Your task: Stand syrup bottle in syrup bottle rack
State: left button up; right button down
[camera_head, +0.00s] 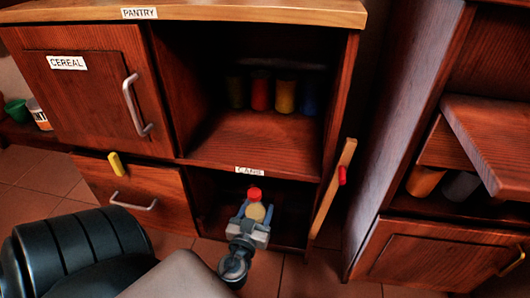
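A small bottle with a red cap and pale yellow body (256,211), which looks like the syrup bottle, is upright in front of the dark lower compartment under the small shelf label. My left gripper (255,212) has a blue finger on each side of it and looks shut on it. The gripper hides the bottle's bottom. I cannot tell whether the bottle touches a surface. No syrup bottle rack can be made out; the lower compartment is very dark. My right gripper is not in view.
Several coloured jars (260,93) stand in the open pantry (250,143) above. An open door with a red handle (342,176) juts out right of the lower compartment. A drawer front (150,190) is at left. Another cabinet (430,245) with cups stands at right.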

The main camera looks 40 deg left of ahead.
pick_arm(q)
jog(key=w+d+f+b, duration=0.1)
jog(key=w+f+b, duration=0.1)
jog(key=w, duration=0.6)
jog(key=w+d+f+b, duration=0.1)
jog(key=w+f, duration=0.2)
jog(key=w, duration=0.4)
jog(key=shift+w+b, duration=0.4)
jog(key=o, duration=0.8)
jog(key=shift+f, duration=0.2)
jog(key=o, duration=0.5)
jog(key=shift+r, duration=0.1)
jog(key=shift+r, duration=0.1)
